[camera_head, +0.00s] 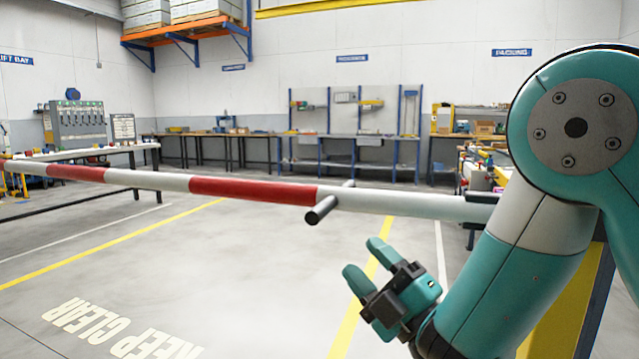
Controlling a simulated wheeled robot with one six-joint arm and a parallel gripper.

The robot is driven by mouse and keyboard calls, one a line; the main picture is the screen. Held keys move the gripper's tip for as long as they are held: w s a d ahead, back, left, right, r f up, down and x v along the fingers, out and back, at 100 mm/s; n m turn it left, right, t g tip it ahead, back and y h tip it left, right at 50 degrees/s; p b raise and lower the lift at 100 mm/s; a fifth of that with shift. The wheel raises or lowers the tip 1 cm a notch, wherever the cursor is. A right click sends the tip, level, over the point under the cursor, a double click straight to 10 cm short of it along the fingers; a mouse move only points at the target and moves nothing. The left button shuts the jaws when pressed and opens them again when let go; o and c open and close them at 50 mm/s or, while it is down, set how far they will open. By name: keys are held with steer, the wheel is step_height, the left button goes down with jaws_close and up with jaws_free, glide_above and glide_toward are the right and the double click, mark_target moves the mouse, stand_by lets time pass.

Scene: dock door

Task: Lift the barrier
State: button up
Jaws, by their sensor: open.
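The barrier (255,191) is a long pole with red and white bands. It lies close to level across the view, from the far left to behind my arm on the right. A short dark grey handle bar (322,209) crosses it right of the middle. My gripper (366,263) is open and empty, below and to the right of the handle in the picture, apart from it. My teal arm hides the barrier's right end, and part of a yellow post (565,310) shows behind the arm.
Workbenches (250,135) line the back wall. A table (90,152) stands at the left and another cluttered bench at the right behind my arm. An orange shelf (185,28) hangs above.

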mark_target(320, 210)
steer(key=p+x, duration=0.4)
steer(key=x, duration=0.7)
steer(key=shift+w+a+r+p, duration=0.15)
steer(key=shift+w+p, duration=0.1)
steer(key=shift+p, duration=0.15)
jaws_close()
